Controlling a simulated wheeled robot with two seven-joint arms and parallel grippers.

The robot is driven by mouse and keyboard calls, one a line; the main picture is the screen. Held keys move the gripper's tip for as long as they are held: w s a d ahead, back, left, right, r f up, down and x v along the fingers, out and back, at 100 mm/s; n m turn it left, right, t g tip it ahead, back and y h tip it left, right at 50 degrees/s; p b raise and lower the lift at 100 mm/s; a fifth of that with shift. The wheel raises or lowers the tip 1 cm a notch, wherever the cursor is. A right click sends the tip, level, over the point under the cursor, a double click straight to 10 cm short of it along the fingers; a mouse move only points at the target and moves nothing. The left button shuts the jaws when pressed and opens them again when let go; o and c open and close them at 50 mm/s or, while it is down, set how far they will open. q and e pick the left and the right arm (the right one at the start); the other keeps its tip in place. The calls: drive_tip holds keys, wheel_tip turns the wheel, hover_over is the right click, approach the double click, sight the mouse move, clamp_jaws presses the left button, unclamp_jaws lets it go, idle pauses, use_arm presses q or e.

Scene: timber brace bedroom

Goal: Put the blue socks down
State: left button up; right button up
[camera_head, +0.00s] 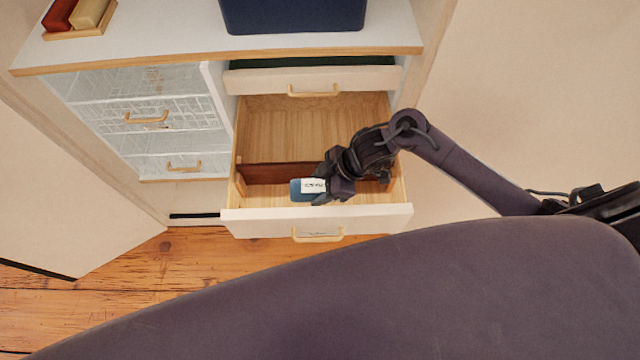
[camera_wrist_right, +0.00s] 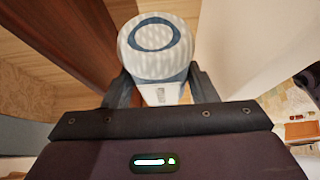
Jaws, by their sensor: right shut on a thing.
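The blue socks (camera_head: 305,188) are a small blue roll with a white label, in the front part of the open drawer in the head view. In the right wrist view the rolled socks (camera_wrist_right: 156,45) show a pale patterned end with a blue ring. My right gripper (camera_head: 328,186) is shut on them; its two fingers (camera_wrist_right: 155,88) press the roll from both sides. The open drawer (camera_head: 270,122) has a wooden floor and a brown divider (camera_head: 270,173) just behind the socks. I cannot tell whether the socks touch the drawer floor. My left gripper is not in view.
The drawer front (camera_head: 320,220) with its handle stands between the socks and my body. A partly open drawer (camera_head: 270,80) is above. Wire-fronted drawers (camera_head: 140,115) are at left. A dark blue box (camera_head: 292,15) and a tray (camera_head: 85,30) stand on top.

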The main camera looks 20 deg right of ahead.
drive_tip(key=shift+f, duration=0.6)
drive_tip(key=o, duration=0.7)
drive_tip(key=shift+r, duration=0.15)
drive_tip(key=shift+r, duration=0.35)
drive_tip(key=v, duration=1.2)
drive_tip(key=shift+r+p, duration=0.2)
drive_tip(key=shift+p, duration=0.15)
